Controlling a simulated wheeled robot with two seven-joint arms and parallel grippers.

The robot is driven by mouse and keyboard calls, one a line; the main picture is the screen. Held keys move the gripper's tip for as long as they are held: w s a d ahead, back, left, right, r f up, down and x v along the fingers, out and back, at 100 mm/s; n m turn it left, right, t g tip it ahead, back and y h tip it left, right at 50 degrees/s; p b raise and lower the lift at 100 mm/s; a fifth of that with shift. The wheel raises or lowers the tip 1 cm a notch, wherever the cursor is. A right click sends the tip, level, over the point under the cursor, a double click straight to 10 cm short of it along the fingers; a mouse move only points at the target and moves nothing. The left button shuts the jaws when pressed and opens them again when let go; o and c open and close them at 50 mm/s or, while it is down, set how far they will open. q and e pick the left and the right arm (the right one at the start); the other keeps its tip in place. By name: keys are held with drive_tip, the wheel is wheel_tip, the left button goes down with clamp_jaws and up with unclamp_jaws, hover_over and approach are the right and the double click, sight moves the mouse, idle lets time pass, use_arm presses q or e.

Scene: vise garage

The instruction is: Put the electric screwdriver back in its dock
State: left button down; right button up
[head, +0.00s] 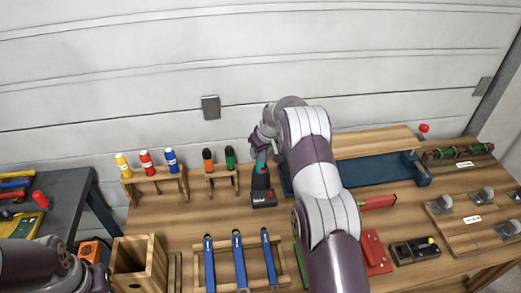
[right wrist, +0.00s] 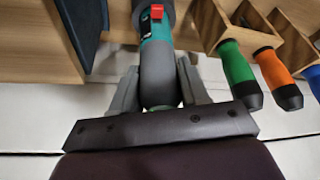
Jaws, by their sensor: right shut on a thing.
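The electric screwdriver (head: 261,160) is teal and dark grey and stands roughly upright at the back of the workbench. In the right wrist view the screwdriver (right wrist: 157,60) shows its red button, with its far end cut off by the top edge. My right gripper (head: 264,139) is shut on its handle, and the fingers also show on both sides of it in the right wrist view (right wrist: 156,90). The small black dock (head: 264,199) with a red mark is directly below the screwdriver. I cannot tell whether the screwdriver is seated in it. My left gripper is not in view.
A wooden rack with green (head: 230,158) and orange-handled tools stands just left of the dock. Blue-handled tools (head: 240,262) lie in front.

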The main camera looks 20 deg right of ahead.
idle(0.3)
drive_tip(key=o, duration=1.5)
drive_tip(key=shift+f, duration=0.15)
drive_tip(key=shift+r+p, duration=1.75)
drive_tip(key=shift+r, duration=1.85)
